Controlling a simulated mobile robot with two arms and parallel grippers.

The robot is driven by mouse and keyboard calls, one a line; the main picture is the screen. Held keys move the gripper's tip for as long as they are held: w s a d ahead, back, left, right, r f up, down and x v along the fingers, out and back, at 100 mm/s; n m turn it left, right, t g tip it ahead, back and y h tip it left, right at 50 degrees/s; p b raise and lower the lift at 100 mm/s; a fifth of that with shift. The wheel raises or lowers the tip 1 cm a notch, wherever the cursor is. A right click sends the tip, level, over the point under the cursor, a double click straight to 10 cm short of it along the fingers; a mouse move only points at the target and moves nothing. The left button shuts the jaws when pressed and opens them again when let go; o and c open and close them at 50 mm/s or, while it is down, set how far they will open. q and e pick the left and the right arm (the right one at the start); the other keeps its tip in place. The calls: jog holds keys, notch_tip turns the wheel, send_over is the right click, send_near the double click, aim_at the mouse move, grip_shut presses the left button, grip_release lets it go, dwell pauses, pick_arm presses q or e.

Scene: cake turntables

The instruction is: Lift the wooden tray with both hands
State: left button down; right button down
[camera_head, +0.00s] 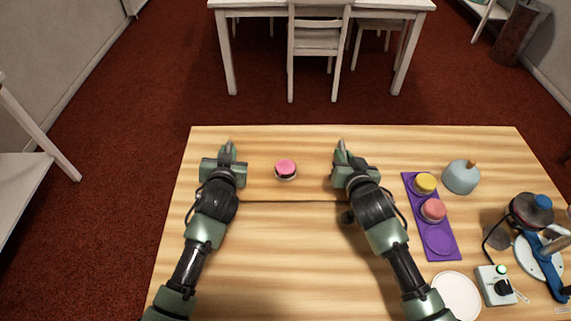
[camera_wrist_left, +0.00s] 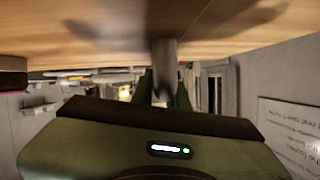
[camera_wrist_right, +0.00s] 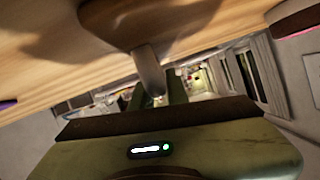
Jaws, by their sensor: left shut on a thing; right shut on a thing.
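The wooden tray (camera_head: 310,187) lies between my two grippers in the head view. Its light wood blends with the table, and a dark line marks its near edge. A small round cake with a pink top (camera_head: 286,168) sits on it near the middle. My left gripper (camera_head: 228,149) is shut at the tray's left end. My right gripper (camera_head: 341,149) is shut at its right end. The gripped parts are mostly hidden by the hands. Wood fills the top of both wrist views. I cannot tell whether the tray is clear of the table.
Right of my right arm is a purple board (camera_head: 420,217) with a yellow-topped cake (camera_head: 424,183) and a pink-topped cake (camera_head: 433,210). The table's left part is clear.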

pick_arm(q)
jog(key=shift+r, duration=0.15)
pick_arm(e)
jog(key=shift+r, duration=0.15)
